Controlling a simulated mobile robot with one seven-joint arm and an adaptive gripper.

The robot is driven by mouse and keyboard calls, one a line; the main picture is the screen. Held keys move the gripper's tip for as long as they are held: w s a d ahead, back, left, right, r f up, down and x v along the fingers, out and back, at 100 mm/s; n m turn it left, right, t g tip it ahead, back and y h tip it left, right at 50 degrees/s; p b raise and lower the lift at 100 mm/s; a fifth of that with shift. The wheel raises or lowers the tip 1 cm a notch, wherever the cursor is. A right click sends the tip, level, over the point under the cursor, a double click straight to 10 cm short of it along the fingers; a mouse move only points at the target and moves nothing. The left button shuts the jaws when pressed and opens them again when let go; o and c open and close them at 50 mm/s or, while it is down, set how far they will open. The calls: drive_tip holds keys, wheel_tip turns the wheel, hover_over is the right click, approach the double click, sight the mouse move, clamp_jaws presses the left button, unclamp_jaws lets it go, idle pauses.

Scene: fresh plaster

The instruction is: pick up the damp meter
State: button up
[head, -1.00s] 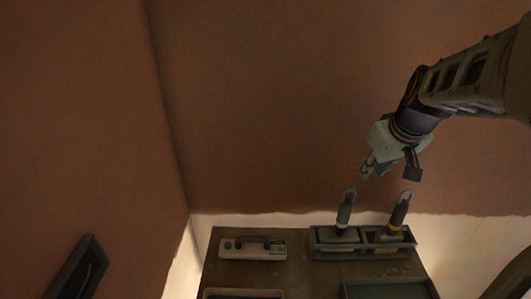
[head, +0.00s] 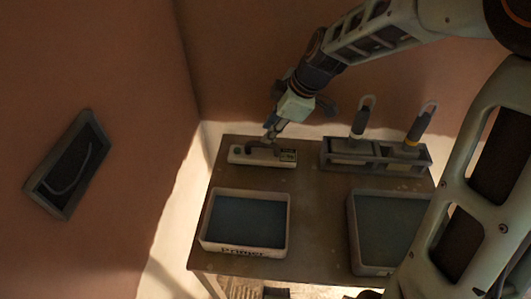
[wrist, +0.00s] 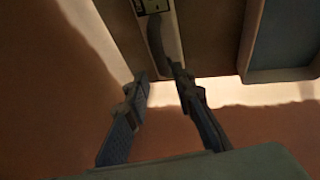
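The damp meter, as I take it, is the pale, flat, oblong device (head: 240,155) with a dark arched handle and a small label or display, at the table's back left. My gripper (head: 270,138) is right at its handle from above in the head view. In the wrist view, the meter (wrist: 172,32) lies just beyond my fingertips (wrist: 160,78), which are apart. The dark handle (wrist: 156,40) reaches down toward the gap, its end near the right fingertip. I cannot tell whether they touch. The gripper partly hides the meter in the head view.
The meter lies on a brown table (head: 305,185). A rack (head: 375,160) with two upright handled tools stands to its right. A tray marked like "Primer" (head: 245,248) and another tray (head: 355,240) are in front. A wall frame (head: 45,200) hangs at left.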

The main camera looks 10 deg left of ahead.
sight(260, 144)
drive_tip(key=x, duration=0.8)
drive_tip(key=shift+d+f, duration=0.1)
clamp_jaws()
